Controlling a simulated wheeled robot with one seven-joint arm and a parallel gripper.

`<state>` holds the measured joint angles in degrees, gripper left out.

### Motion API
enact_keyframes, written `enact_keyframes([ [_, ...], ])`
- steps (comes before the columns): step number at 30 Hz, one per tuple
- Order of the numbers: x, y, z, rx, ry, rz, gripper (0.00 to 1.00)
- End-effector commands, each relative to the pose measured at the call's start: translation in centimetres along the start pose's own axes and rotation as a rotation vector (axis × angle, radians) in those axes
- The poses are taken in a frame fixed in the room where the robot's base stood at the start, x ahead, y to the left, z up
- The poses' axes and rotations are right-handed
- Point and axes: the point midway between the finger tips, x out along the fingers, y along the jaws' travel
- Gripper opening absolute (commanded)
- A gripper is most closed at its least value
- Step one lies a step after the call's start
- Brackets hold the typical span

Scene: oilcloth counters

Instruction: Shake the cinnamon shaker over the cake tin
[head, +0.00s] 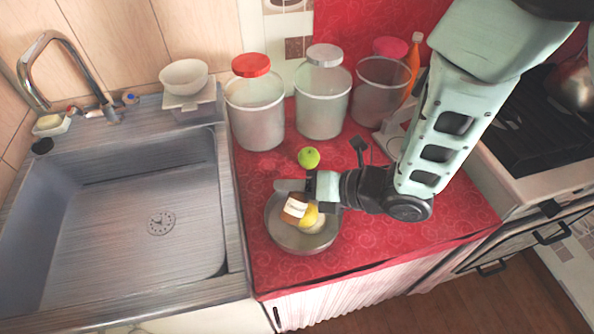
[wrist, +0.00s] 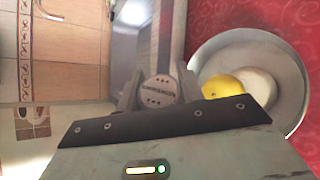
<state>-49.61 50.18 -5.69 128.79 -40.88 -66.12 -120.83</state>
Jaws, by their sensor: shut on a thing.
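My gripper (head: 293,192) is shut on the cinnamon shaker (head: 295,207), a small brown and white container, tilted over the cake tin. In the wrist view the shaker's round, light end (wrist: 160,90) with dark dots and lettering shows between the fingers. The cake tin (head: 300,246) is a round grey metal pan on the red oilcloth; its rim also shows in the wrist view (wrist: 290,62). A yellow lemon (head: 309,217) and a pale round thing (wrist: 256,86) are in the tin, partly hidden in the head view by the shaker and gripper.
A green fruit (head: 308,157) lies behind the tin. Lidded canisters with red (head: 256,110), white (head: 322,100) and pink (head: 380,90) lids stand at the back, by an orange bottle (head: 412,60). The sink (head: 130,215) is left, the stove (head: 540,120) right. The front right oilcloth is clear.

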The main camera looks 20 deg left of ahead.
Motion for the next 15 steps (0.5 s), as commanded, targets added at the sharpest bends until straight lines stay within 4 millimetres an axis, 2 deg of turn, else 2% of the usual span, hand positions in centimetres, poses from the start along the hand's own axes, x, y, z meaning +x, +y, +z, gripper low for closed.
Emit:
enact_keyframes([
  [8,1.1,-1.7,-1.4,0.170,0.049,0.069,0.14],
  [15,0.7,-1.0,-1.1,0.354,0.104,0.146,0.14],
])
